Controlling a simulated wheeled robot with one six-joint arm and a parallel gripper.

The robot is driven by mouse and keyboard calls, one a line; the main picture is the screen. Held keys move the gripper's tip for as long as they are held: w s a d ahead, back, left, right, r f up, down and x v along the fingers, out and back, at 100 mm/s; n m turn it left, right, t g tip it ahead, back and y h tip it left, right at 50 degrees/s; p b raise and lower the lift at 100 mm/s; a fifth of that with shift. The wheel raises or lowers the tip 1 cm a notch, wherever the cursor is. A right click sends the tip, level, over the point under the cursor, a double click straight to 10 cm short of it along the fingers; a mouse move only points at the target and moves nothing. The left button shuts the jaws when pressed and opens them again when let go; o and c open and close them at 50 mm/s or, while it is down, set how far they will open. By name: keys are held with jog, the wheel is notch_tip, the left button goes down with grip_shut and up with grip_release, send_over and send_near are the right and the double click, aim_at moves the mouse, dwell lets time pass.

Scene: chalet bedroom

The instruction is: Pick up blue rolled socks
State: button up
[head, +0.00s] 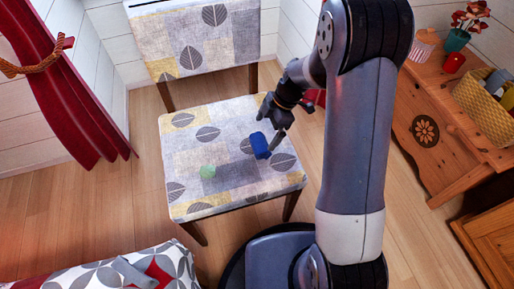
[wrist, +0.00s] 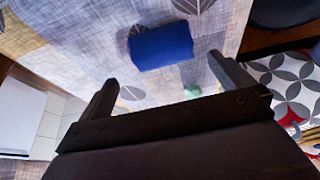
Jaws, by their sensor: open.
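The blue rolled socks (head: 259,145) lie on the patterned seat of the chair (head: 215,190), right of its middle. In the wrist view the socks (wrist: 160,46) show as a blue roll on the fabric, beyond the fingertips and between their lines. My gripper (head: 271,124) is over the seat beside the socks, with one finger close to their right side in the head view. In the wrist view my gripper (wrist: 162,72) has its two fingers wide apart with nothing between them. I cannot tell its exact height above the seat.
A small green item (head: 207,172) lies on the seat left of the socks. The chair's backrest (head: 205,42) rises behind. A wooden cabinet (head: 450,125) with a yellow basket (head: 484,105) stands right. A patterned bed or cushion (head: 130,270) is at lower left. A red curtain (head: 75,90) hangs left.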

aim_at(262, 140)
jog(key=b+x, duration=0.1)
jog(key=x, duration=0.3)
jog(key=b+x, duration=0.1)
jog(key=x, duration=0.3)
jog(key=shift+s+d, duration=0.2)
jog(key=shift+s, duration=0.05)
jog(key=c, duration=1)
jog(key=shift+r, duration=0.1)
